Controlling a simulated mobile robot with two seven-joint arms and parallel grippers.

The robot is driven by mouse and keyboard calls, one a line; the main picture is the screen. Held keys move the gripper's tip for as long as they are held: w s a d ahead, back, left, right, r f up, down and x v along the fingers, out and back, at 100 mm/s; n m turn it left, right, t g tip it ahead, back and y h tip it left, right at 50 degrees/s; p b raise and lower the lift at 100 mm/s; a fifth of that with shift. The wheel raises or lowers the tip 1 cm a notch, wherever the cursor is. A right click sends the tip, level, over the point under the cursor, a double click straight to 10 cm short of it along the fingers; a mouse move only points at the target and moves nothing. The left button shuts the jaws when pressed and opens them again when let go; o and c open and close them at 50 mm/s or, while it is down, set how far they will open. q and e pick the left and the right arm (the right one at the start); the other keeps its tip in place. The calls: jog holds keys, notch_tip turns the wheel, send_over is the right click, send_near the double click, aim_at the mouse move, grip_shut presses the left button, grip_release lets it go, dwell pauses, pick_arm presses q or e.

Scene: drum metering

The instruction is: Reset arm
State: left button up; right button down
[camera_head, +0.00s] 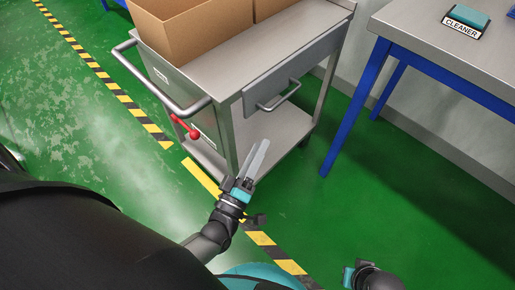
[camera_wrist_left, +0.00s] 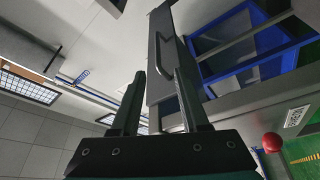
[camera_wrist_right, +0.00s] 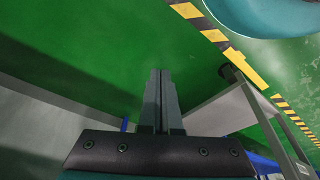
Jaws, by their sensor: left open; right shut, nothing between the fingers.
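My left gripper (camera_head: 257,160) is in front of the metal cart, below its drawer, pointing up and away. In the left wrist view the two fingers of my left gripper (camera_wrist_left: 160,95) stand apart with nothing between them. My right gripper (camera_wrist_right: 160,75) shows in the right wrist view with its fingers together and nothing held, over green floor. In the head view only part of my right arm shows at the bottom edge, and its fingers cannot be made out there.
A metal cart (camera_head: 255,70) with a push handle (camera_head: 160,80), a drawer handle (camera_head: 280,97) and a red-knobbed lever (camera_head: 193,134) stands ahead. Cardboard boxes (camera_head: 195,30) sit on it. A blue-legged table (camera_head: 440,45) with a cleaner pad (camera_head: 468,16) stands right. Green floor between is clear.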

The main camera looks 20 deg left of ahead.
pick_arm(q)
jog(key=shift+f, duration=0.1)
dwell(0.5)
jog(key=s+a+f+m+g+h+p, duration=0.1)
jog(key=s+f+m+g+p, duration=0.2)
jog(key=f, duration=0.5)
jog(key=s+f+m+g+p, duration=0.2)
jog(key=s+f+m+g, duration=0.1)
jog(key=f+m+g, duration=0.4)
jog(key=s+a+f+m+g+y+p, duration=0.1)
jog(key=s+a+f+m+g+p, duration=0.1)
jog(key=s, duration=0.7)
jog(key=s+a+f+m+g+y+p, duration=0.1)
jog(key=s+a+f+g+p, duration=0.1)
jog(key=s+a+f+g, duration=0.3)
jog(key=s+f+g, duration=0.1)
jog(key=s+f, duration=0.3)
jog(key=s, duration=0.1)
jog(key=shift+s+f+m, duration=0.2)
jog(key=shift+f+m, duration=0.1)
jog(key=shift+m, duration=0.1)
pick_arm(e)
jog(key=s+d+f, duration=0.7)
jog(key=s+f, duration=0.3)
jog(key=s, duration=0.2)
jog(key=shift+d+f+g+h, duration=0.2)
jog(key=shift+d+g+h, duration=0.1)
jog(key=shift+d+h, duration=0.1)
